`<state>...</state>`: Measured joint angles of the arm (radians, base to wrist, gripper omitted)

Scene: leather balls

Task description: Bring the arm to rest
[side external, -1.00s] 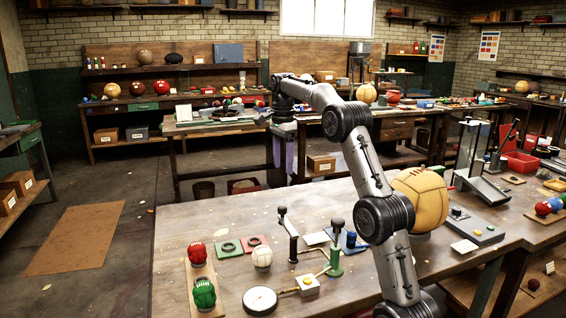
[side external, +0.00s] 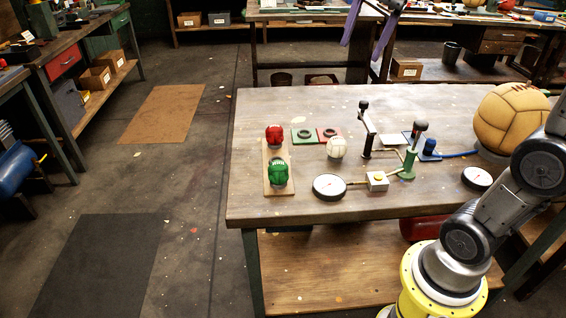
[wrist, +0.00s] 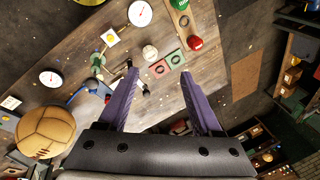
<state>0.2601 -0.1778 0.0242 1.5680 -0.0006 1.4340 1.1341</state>
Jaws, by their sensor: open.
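My gripper (side external: 363,46) shows at the top edge of the side view, its purple fingers pointing down and its body mostly cut off. In the wrist view its two purple fingers (wrist: 160,73) stand apart with nothing between them. The gripper is open and empty, high over the far side of the workbench (side external: 262,108). A white ball (side external: 337,147) and a large tan ball (side external: 508,120) are on the bench, apart from the gripper.
Green (side external: 304,136) and red pads (side external: 328,134) lie flat. Floor on the left is largely clear.

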